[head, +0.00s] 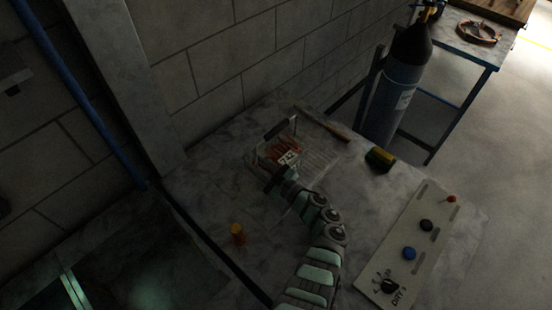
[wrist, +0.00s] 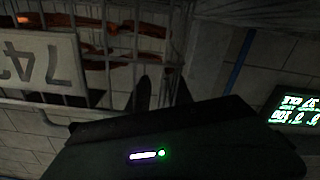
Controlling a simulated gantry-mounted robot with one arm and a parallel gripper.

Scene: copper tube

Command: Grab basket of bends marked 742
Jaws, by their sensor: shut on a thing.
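The wire basket (head: 267,153) holds orange copper bends (head: 284,149) and has a raised handle (head: 280,127) and a pale number tag (head: 288,158). It is at the back of the worktop, near the block wall. In the wrist view the tag (wrist: 42,65) is upside down and partly cut off, with 7 and 4 readable; the bends (wrist: 135,27) show behind thin bars. My gripper (head: 277,178) is at the near side of the basket. Its dark fingers (wrist: 154,88) are shut on the basket's wirework; the exact contact is too dark to see. I cannot tell whether the basket is lifted.
A long tool (head: 325,124) lies behind the basket. A gas cylinder (head: 398,90) stands beyond the worktop. A lit display (wrist: 293,112) shows in the wrist view.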

